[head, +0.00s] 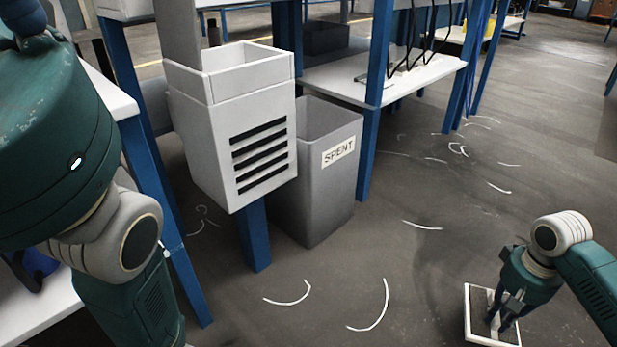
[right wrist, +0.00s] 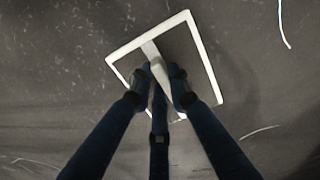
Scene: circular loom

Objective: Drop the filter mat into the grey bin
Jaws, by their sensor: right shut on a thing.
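The filter mat (head: 468,315) is a dark panel with a white frame, low at the right in the head view. My right gripper (head: 500,312) is shut on the light bar across its middle and holds it over the floor. In the right wrist view, the filter mat (right wrist: 203,62) is tilted in the picture, with my right gripper's fingers (right wrist: 162,88) closed on its bar. The grey bin (head: 322,195) stands on the floor in the middle, labelled SPENT, apart from the mat; its bottom inside is hidden. My left arm fills the left side; its gripper is not visible.
A white slotted box (head: 232,135) on a blue post stands just left of the bin. A blue-legged bench with a white shelf (head: 420,75) is behind it. White thread scraps (head: 372,310) lie on the floor. The floor between bin and mat is otherwise clear.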

